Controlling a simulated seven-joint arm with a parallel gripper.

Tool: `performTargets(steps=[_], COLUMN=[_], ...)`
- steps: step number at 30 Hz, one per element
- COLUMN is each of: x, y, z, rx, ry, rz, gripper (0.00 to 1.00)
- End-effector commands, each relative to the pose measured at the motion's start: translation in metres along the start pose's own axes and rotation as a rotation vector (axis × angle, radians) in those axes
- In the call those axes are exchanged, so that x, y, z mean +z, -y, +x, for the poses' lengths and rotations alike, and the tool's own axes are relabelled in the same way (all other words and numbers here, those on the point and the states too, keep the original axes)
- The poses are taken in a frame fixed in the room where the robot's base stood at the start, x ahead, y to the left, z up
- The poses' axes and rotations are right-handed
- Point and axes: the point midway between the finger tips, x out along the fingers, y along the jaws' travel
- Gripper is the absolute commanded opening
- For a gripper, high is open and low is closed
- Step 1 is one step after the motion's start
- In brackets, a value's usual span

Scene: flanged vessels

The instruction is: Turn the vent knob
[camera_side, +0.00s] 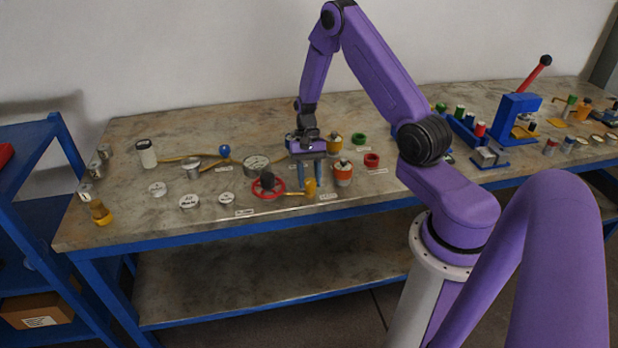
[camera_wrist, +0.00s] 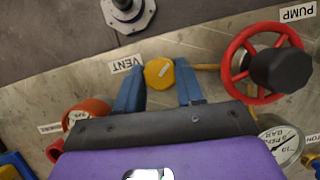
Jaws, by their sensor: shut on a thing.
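The vent knob is a small yellow faceted knob (camera_wrist: 159,73) beside the VENT label (camera_wrist: 127,64) in the wrist view. In the side view the knob (camera_side: 310,187) is near the front edge of the bench, at the end of a yellow pipe. My gripper (camera_wrist: 160,82) has its two blue fingers on either side of the knob and is shut on it. In the side view my gripper (camera_side: 311,182) points straight down over the knob. The knob's lower side is hidden.
A red handwheel (camera_side: 267,186) with a dark hub stands close to the left of my fingers. A pressure gauge (camera_side: 256,163) lies behind. The bench front edge is just ahead of the knob.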

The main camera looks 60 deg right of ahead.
Motion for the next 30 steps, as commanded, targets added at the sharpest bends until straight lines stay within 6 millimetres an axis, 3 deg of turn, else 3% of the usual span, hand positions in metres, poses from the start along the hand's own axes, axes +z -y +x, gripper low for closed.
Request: performTargets(steps=[18, 30], x=[0.0001, 0.0006], y=[-0.0033, -0.0041], z=[-0.0010, -0.0008], rx=[-0.208, -0.269], ry=[-0.002, -0.002], rz=[0.497, 0.642], gripper=[0.07, 0.07])
